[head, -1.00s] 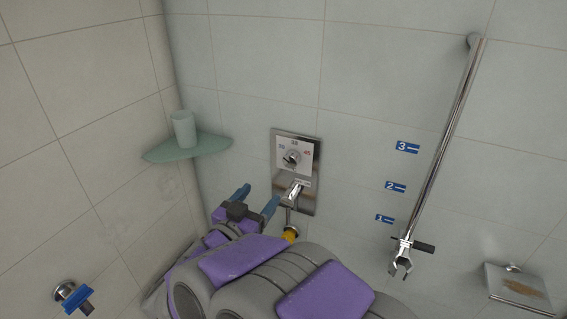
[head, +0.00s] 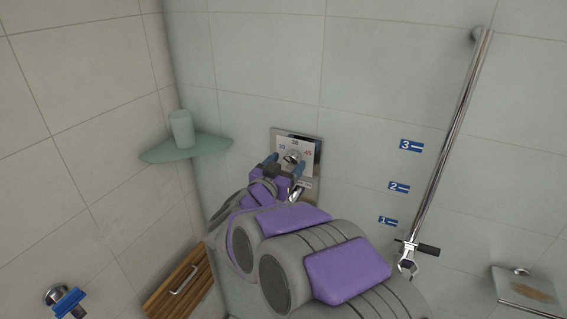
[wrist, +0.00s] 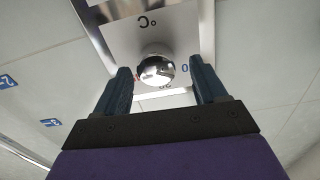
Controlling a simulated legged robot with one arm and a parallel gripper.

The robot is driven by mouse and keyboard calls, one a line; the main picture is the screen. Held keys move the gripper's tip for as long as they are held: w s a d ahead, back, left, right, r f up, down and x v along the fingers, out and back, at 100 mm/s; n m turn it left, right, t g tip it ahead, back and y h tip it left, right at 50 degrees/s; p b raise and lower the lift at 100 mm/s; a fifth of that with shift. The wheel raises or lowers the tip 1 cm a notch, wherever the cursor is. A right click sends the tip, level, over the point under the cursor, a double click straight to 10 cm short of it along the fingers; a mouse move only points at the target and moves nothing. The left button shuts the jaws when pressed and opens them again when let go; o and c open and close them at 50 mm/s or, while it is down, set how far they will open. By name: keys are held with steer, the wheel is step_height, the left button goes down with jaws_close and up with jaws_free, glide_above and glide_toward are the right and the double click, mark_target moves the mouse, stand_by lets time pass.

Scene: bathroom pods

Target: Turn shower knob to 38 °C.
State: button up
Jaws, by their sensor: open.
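The shower knob (head: 291,157) is a small chrome round knob on a white dial plate (head: 309,168) in a chrome wall panel. Blue 33, a 38 at the top and red 45 mark the dial. My gripper (head: 284,161) is open at the panel, its blue fingers on either side of the knob as seen from the head. In the wrist view the knob (wrist: 156,69) shows between the two fingertips, with gaps on both sides; contact does not show. The knob's exact pointer setting is too small to read. A chrome lever or spout below is partly hidden by my arm.
A glass corner shelf (head: 188,147) with a cup (head: 181,129) is at left. A chrome rail (head: 450,150) with a holder (head: 407,254) stands at right, beside blue number labels. A wooden slatted seat (head: 180,282) is low at left, a soap dish (head: 525,288) low at right.

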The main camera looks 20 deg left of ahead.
steer(key=shift+d, duration=0.1)
steer(key=shift+c, duration=0.3)
steer(key=shift+d, duration=0.1)
steer(key=shift+c, duration=1.4)
steer(key=c, duration=0.7)
steer(key=shift+m, duration=0.4)
steer(key=m, duration=0.5)
steer(key=shift+s+m, duration=0.1)
steer(key=shift+m, duration=0.2)
steer(key=m+b, duration=0.2)
steer(key=m, duration=0.1)
steer(key=shift+f+m, duration=0.1)
steer(key=shift+m, duration=0.2)
steer(key=shift+m+b, duration=0.35)
steer(key=shift+m, duration=0.45)
steer(key=shift+d, duration=0.1)
